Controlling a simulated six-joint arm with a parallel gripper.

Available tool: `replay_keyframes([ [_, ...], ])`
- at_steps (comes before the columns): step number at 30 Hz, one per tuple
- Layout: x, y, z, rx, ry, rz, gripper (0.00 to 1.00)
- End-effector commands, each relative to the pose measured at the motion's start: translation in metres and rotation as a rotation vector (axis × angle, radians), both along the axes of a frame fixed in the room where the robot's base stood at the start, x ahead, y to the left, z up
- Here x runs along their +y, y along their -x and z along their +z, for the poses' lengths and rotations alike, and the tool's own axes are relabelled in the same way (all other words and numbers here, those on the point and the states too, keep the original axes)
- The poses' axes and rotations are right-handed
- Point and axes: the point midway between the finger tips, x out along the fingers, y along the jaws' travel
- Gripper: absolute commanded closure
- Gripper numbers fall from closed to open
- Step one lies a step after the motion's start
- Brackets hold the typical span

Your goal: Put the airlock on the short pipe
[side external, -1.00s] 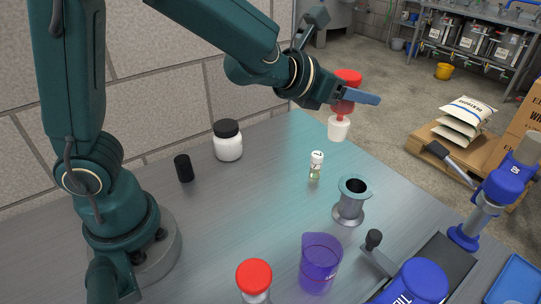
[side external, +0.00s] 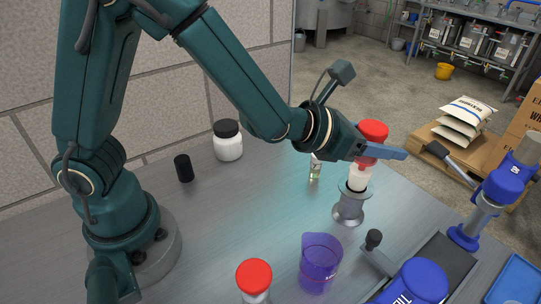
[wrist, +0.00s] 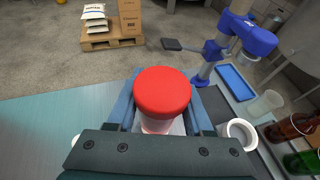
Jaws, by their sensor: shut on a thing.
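The airlock (side external: 372,132) has a red cap and a pale lower part. My gripper (side external: 380,152) is shut on it, with a blue finger along its side. In the wrist view the red cap (wrist: 162,92) sits between the two fingers. The short pipe (side external: 349,207) is a grey metal piece with a flared rim and a wide foot, upright on the table. The airlock's pale lower end is upright at the pipe's mouth in the side view. I cannot tell whether it is inside or just above or behind the rim. The pipe is hidden in the wrist view.
A small vial (side external: 315,168) stands close behind my gripper. A purple beaker (side external: 320,262) and a red-capped jar (side external: 254,279) stand in front. A blue-topped device (side external: 418,284) with a lever is at front right. A white jar (side external: 228,146) and black cylinder (side external: 184,168) stand at left.

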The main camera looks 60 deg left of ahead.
Motion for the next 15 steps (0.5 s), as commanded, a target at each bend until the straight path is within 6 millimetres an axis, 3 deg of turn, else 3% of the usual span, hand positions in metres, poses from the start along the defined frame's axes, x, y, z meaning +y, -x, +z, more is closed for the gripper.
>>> replay_keyframes([
  [9,0.0002,-0.0002,-0.0031,0.0,-0.001,0.001,1.0],
  [10,0.0002,-0.0002,-0.0029,-0.001,0.0,0.001,0.41],
  [12,0.0001,-0.0002,-0.0025,-0.001,0.0,0.001,0.18],
  [15,0.0002,-0.0002,-0.0025,-0.001,0.0,0.001,0.18],
])
